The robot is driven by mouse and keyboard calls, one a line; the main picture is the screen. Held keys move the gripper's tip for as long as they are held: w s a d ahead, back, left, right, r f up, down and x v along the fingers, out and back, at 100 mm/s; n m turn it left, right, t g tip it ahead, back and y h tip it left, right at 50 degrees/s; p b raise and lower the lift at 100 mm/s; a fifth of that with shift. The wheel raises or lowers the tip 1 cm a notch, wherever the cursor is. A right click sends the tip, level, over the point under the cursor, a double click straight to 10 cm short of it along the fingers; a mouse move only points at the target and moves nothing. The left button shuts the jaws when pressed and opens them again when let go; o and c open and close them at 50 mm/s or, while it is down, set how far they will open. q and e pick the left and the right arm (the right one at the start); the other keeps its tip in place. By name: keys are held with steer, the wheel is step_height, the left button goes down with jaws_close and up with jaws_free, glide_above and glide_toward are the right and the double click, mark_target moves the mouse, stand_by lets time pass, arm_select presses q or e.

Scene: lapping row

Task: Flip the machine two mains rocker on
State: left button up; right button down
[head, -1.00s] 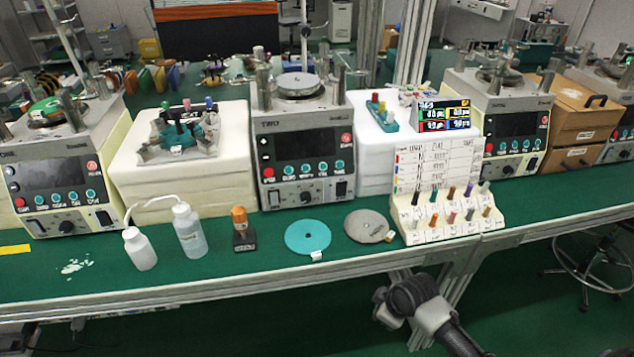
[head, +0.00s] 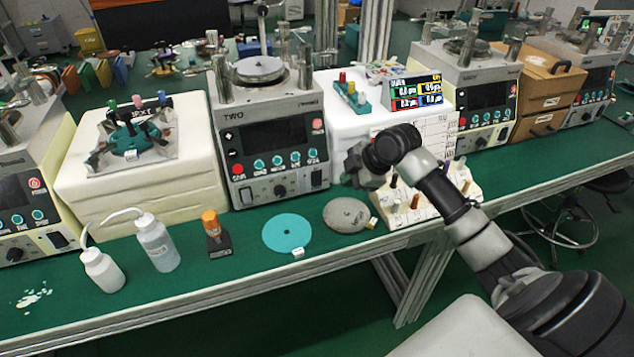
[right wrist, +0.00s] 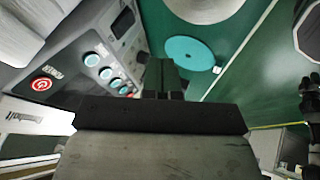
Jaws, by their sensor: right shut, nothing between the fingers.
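Machine two (head: 270,130), a grey lapping machine marked TWO, stands at the middle of the bench in the head view. Its mains rocker (head: 316,178) is a small dark switch at the lower right of the front panel, right of the black knob. In the right wrist view the rocker (right wrist: 122,22) appears as a dark rectangle at upper left; which side is pressed I cannot tell. My right gripper (head: 356,166) is shut and empty, right of the panel and apart from the rocker. Its fingers (right wrist: 163,82) point toward the bench top. My left gripper is out of view.
A teal disc (head: 289,233) and a grey disc (head: 346,214) lie before machine two. An orange-topped stamp (head: 214,232) and two white bottles stand left. A pegged card rack (head: 432,205) is partly behind my right arm. A white block (head: 345,110) stands right of the machine.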

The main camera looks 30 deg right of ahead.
mark_target(317, 179)
steer(key=shift+d+r, duration=0.1)
steer(key=shift+r, duration=0.15)
steer(key=x, duration=0.9)
steer(key=shift+f, duration=0.1)
steer(key=w, duration=0.1)
steer(key=w+f, duration=0.1)
steer(key=w, duration=0.1)
steer(key=shift+d, duration=0.1)
steer(key=shift+w+d+f, duration=0.1)
steer(key=shift+w+d, duration=0.1)
steer(key=shift+w, duration=0.5)
